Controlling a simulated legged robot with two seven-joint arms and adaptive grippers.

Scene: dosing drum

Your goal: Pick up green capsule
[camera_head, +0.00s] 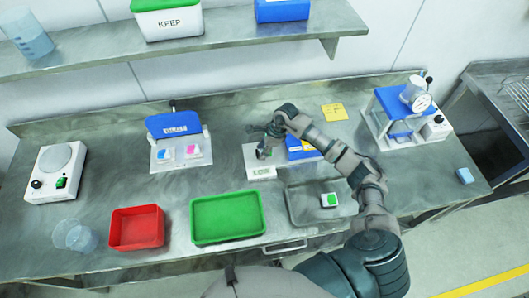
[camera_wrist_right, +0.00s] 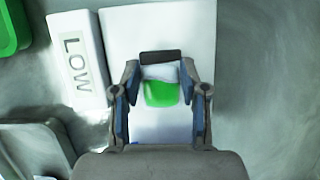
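The green capsule (camera_wrist_right: 161,93), green with a white part, lies on a white plate (camera_wrist_right: 205,30) in the right wrist view. My right gripper (camera_wrist_right: 160,75) is open over it, with one finger on each side and small gaps between the fingers and the capsule. A second green-and-white piece (camera_head: 329,200) lies in the grey metal tray (camera_head: 296,212). My left gripper is not in view.
A green tray (camera_head: 228,217) and a red tray (camera_head: 137,228) stand near the front edge. A blue-backed stand (camera_head: 178,125) with blue and pink pieces is to the left. A blue box (camera_head: 302,150) stands close to the right gripper. A gauge press (camera_head: 405,113) is at the right.

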